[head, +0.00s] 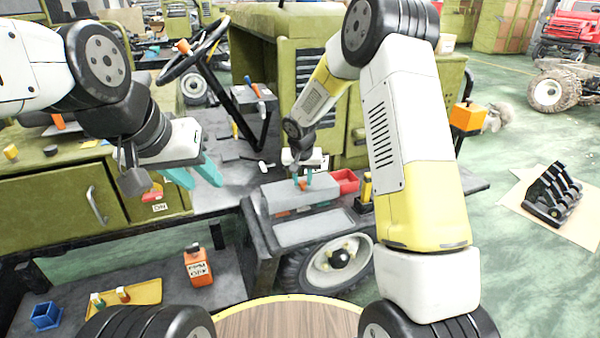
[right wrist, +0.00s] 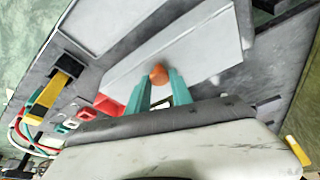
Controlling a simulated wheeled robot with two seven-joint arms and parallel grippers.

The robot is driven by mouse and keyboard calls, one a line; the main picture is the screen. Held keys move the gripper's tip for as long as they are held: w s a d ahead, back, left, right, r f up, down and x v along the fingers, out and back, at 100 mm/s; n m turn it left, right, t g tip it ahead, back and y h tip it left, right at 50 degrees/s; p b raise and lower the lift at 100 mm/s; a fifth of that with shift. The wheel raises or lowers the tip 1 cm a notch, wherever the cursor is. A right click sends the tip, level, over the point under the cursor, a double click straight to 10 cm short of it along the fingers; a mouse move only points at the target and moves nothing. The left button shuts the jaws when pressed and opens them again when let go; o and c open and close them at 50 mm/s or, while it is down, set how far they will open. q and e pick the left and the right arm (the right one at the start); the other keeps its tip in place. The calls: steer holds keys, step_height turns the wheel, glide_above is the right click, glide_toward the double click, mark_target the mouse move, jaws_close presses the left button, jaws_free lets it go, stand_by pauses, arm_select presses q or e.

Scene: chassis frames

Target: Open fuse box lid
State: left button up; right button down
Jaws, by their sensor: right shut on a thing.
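The fuse box lid, a pale grey panel (head: 283,200), is on the grey ledge of the vehicle in the middle of the head view. It also fills the upper middle of the right wrist view (right wrist: 205,55). An orange knob (right wrist: 158,75) stands on it. My right gripper (head: 302,182) reaches down from above, its teal fingers closed around the knob; they also show in the right wrist view (right wrist: 159,85). How far the lid is raised is unclear. My left gripper (head: 206,186) is open and empty, to the left of the lid and apart from it.
A red bin (head: 345,181) and a yellow-handled item (head: 367,187) sit right of the lid. A pale recessed tray (head: 312,228) lies in front. A steering wheel (head: 193,50) stands behind my left gripper.

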steer(key=w+g, duration=0.1)
steer(key=r+g, duration=0.1)
steer(key=w+a+r+g+h, duration=0.1)
steer(key=shift+w+r+g, duration=0.2)
steer(key=shift+w+g, duration=0.1)
steer(key=shift+w, duration=0.05)
steer(key=shift+w+a+r+g+h, duration=0.15)
steer(key=shift+w+r+g+h, duration=0.15)
steer(key=shift+w+g, duration=0.25)
steer(key=shift+w+a+r+g+h, duration=0.2)
steer(key=shift+w+r+g, duration=0.15)
steer(key=shift+g, duration=0.3)
steer(key=shift+w, duration=0.15)
